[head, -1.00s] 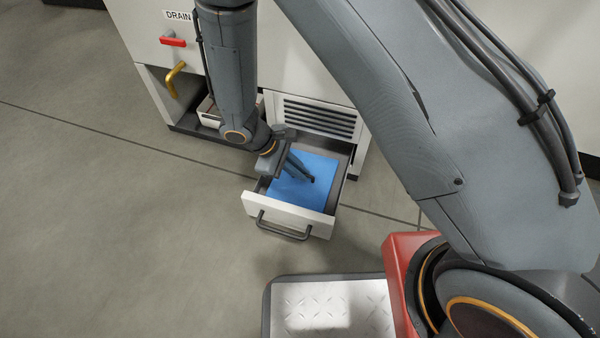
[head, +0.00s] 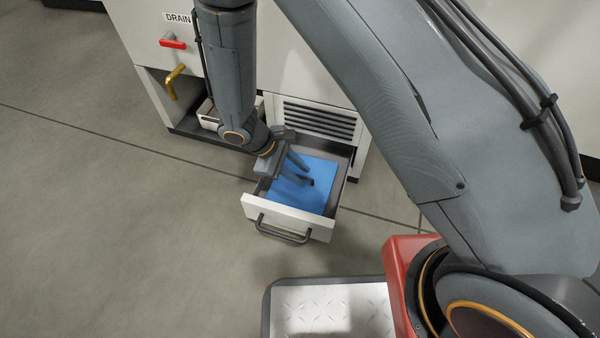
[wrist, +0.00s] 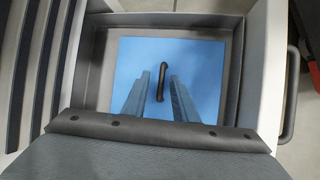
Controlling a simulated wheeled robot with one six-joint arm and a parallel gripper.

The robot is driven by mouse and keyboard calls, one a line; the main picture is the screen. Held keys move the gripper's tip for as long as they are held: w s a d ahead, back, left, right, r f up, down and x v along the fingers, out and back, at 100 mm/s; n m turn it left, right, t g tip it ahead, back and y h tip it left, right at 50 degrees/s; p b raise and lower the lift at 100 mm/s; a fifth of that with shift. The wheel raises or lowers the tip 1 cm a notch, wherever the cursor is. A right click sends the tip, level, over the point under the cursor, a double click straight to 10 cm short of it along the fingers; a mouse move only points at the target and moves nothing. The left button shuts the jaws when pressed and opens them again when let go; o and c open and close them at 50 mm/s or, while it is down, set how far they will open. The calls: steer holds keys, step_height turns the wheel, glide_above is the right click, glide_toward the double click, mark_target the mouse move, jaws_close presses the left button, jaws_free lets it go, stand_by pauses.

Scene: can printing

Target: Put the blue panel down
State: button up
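The blue panel (head: 318,172) lies flat inside the open drawer (head: 285,213). In the wrist view the panel (wrist: 205,65) fills much of the drawer floor and has a dark bar handle (wrist: 161,78) in its middle. My gripper (head: 304,173) reaches down over the panel from the left. Its fingers are apart, and in the wrist view the gripper (wrist: 159,74) has one finger on each side of the handle, with gaps showing. The fingers hide part of the panel in the head view.
The drawer sticks out of a white cabinet (head: 290,60) below a vent grille (head: 318,119). A red lever (head: 173,44) and a yellow handle (head: 174,80) are on the cabinet to the left. Open floor (head: 110,220) lies left of the drawer.

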steer(key=s+a+r+m+y+p, duration=0.1)
steer(key=s+a+r+p, duration=0.1)
steer(key=r, duration=0.7)
steer(key=s+a+r+m+y+p, duration=0.1)
steer(key=s+a+r+p, duration=0.15)
steer(key=r, duration=0.65)
steer(key=s+a+r+m+y+p, duration=0.1)
steer(key=s+a+r, duration=0.1)
steer(key=r, duration=0.7)
steer(key=s+d+r+m+y, duration=0.1)
steer(key=s+d+r+y, duration=0.1)
steer(key=s+r, duration=0.4)
steer(key=s+d+r+m+y, duration=0.1)
steer(key=s+r+y, duration=0.1)
steer(key=s+r, duration=0.5)
steer(key=shift+s+d+r+m+g+y, duration=0.3)
steer(key=shift+s+d, duration=0.1)
steer(key=shift+s, duration=0.8)
steer(key=shift+r, duration=0.1)
steer(key=shift+d+r+m+p, duration=0.1)
steer(key=shift+r+m+p, duration=0.3)
steer(key=shift+r+p, duration=1)
steer(key=shift+r+p, duration=0.15)
steer(key=shift+p, duration=0.25)
